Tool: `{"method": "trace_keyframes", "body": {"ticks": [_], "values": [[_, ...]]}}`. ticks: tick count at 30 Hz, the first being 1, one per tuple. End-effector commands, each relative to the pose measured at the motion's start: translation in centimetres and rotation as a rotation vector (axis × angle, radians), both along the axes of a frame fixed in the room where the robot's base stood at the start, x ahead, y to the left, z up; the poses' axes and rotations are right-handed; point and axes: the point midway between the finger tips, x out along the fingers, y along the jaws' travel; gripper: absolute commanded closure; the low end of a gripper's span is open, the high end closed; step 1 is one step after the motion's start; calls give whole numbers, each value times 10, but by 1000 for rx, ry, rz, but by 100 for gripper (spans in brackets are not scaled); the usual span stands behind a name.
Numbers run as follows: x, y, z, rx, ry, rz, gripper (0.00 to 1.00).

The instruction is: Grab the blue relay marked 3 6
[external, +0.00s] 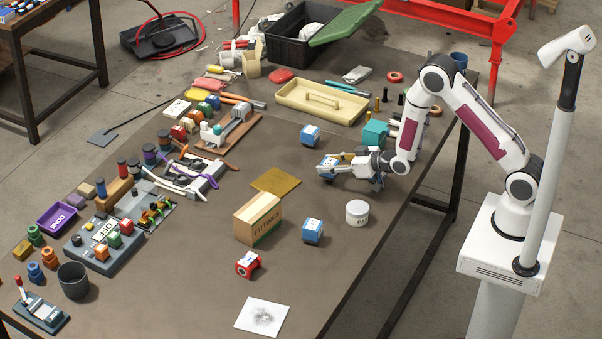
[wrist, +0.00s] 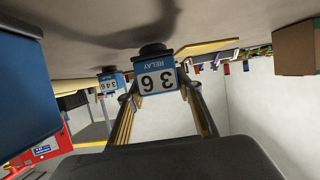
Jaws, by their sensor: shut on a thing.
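The blue relay (wrist: 156,78) has a white label reading RELAY and 3 6, upside down in the wrist view. It sits between my two fingertips, with its dark base towards the table. In the external view the relay (external: 326,162) is partly hidden by my gripper (external: 333,167). My gripper is shut on its sides. I cannot tell whether its base touches the table. A second blue relay (wrist: 109,84), with a label that looks like 3 4 6, stands beyond it in the wrist view.
Other blue blocks stand behind (external: 310,136) and in front (external: 312,231) of my gripper. A white jar (external: 357,212), a fittings box (external: 258,218), a yellow mat (external: 276,181) and a teal block (external: 375,134) are nearby. A cream tray (external: 320,103) lies farther back.

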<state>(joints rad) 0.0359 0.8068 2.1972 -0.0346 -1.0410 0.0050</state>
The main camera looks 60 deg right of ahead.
Motion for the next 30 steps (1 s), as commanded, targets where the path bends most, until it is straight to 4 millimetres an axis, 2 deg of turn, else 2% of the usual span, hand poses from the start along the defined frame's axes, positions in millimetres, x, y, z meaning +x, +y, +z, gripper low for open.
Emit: {"method": "trace_keyframes", "body": {"ticks": [8, 21, 30], "values": [[0, 0, 24, 0, -3, 0, 90], [0, 0, 73, 0, -4, 0, 90], [0, 0, 92, 0, -1, 0, 90]]}}
